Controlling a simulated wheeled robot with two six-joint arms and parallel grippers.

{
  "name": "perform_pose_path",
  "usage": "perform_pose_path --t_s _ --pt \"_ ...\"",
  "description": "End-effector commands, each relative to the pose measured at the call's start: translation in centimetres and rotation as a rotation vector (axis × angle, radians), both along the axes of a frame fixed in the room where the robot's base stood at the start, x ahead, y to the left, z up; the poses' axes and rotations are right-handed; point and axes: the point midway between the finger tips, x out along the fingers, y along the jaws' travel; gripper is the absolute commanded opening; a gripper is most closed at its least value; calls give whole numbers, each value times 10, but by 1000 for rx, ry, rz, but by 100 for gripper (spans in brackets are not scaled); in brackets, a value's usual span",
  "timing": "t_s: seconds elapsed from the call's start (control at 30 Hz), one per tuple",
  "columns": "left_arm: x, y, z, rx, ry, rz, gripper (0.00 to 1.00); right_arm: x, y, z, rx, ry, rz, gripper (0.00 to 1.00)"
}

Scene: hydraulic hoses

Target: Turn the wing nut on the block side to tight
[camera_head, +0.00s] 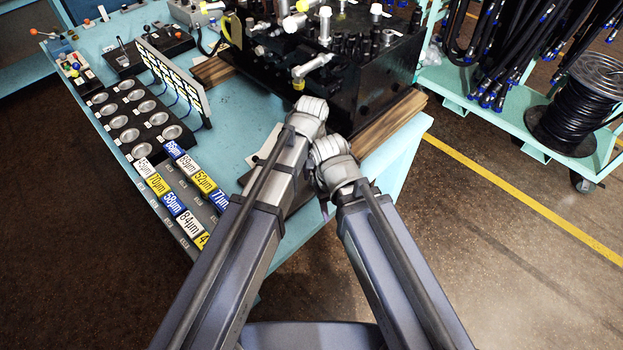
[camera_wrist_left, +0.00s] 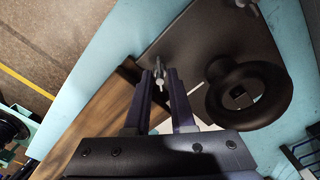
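The wing nut (camera_wrist_left: 159,74) is a small light metal piece in the left wrist view, by the edge of a dark plate. My left gripper (camera_wrist_left: 161,80) is around it, one finger on each side. The fingers stand apart, with gaps showing beside the nut; I cannot make out firm contact. In the head view my left wrist (camera_head: 307,113) is beside the black hydraulic block (camera_head: 375,75), and the nut is hidden. My right wrist (camera_head: 335,163) is close beside the left one, and its fingers are hidden.
A black ring with a square hole (camera_wrist_left: 270,93) is on the dark plate beside my left fingers. Wooden beams (camera_head: 393,121) lie under the block. Label tiles (camera_head: 172,202) and round cups (camera_head: 130,135) fill the bench's left. A hose reel (camera_head: 583,100) stands on a cart at right.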

Motion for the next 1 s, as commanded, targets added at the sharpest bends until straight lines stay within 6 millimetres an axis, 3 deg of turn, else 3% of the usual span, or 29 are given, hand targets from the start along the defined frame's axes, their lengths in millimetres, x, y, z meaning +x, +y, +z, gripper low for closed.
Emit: perform_pose_path --t_s 0.3,0.53,1.0 --pt "0 0 -3 0 0 0 22 0 0 -4 0 0 0 50" --pt "0 0 -4 0 0 0 0 0 0 -4 0 0 0 50" --pt "0 0 -4 0 0 -2 0 0 0 -4 0 0 0 50"
